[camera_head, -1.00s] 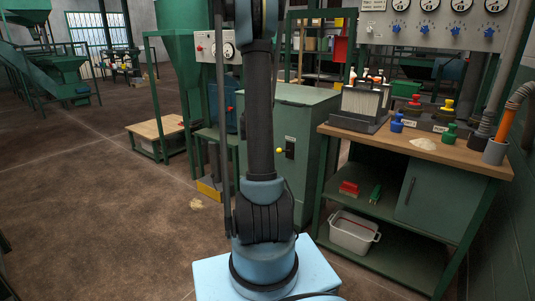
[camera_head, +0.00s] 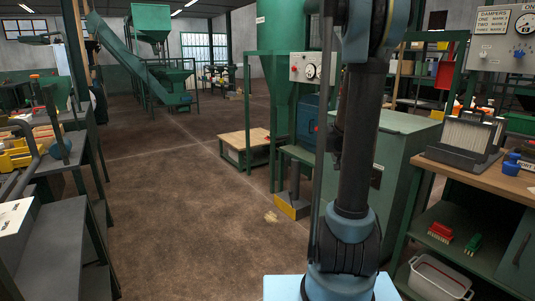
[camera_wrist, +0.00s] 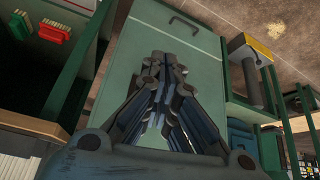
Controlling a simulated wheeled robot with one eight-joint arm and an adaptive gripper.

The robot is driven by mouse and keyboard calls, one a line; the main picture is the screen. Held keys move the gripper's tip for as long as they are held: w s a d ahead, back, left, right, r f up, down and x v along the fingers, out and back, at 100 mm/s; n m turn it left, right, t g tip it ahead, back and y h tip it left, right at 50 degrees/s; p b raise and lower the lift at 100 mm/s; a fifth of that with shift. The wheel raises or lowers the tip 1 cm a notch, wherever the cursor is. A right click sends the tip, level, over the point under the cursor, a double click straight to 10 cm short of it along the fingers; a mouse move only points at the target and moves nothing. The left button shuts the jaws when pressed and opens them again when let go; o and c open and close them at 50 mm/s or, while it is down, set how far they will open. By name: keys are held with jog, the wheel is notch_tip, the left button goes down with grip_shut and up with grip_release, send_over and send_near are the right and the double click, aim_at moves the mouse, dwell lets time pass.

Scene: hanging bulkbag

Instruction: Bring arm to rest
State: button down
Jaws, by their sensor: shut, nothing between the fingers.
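My gripper (camera_wrist: 165,78) shows in the wrist view, its fingers together and empty. It is in front of a green cabinet (camera_wrist: 210,52) with a dark handle, apart from it as far as I can tell. In the head view my arm stands upright in the right half, and its upper end runs out of the top of the picture. The gripper itself is not visible in the head view. The green cabinet (camera_head: 402,190) stands just behind and to the right of the arm.
A wooden-topped workbench (camera_head: 490,180) with a red brush (camera_head: 440,232) and a white tub (camera_head: 440,278) below is at right. Grey shelving (camera_head: 60,215) with a yellow bin (camera_head: 15,155) stands at left. The brown floor (camera_head: 185,215) between is open.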

jog(key=s+a+n+y, duration=0.1)
jog(key=s+a+n, duration=0.2)
jog(key=s, duration=0.7)
jog(key=s+a+n+g+y, duration=0.1)
jog(key=s+a+n, duration=0.2)
jog(key=s+a, duration=0.4)
jog(key=s+a+n+g+y, duration=0.1)
jog(key=s+a, duration=0.4)
jog(key=s, duration=0.9)
jog(key=shift+s+a+f+n+y, duration=0.4)
jog(key=shift+n+y, duration=0.2)
jog(key=shift+n, duration=0.3)
jog(key=shift+w+f, duration=0.2)
jog(key=shift+w, duration=0.3)
jog(key=c, duration=2.3)
grip_release()
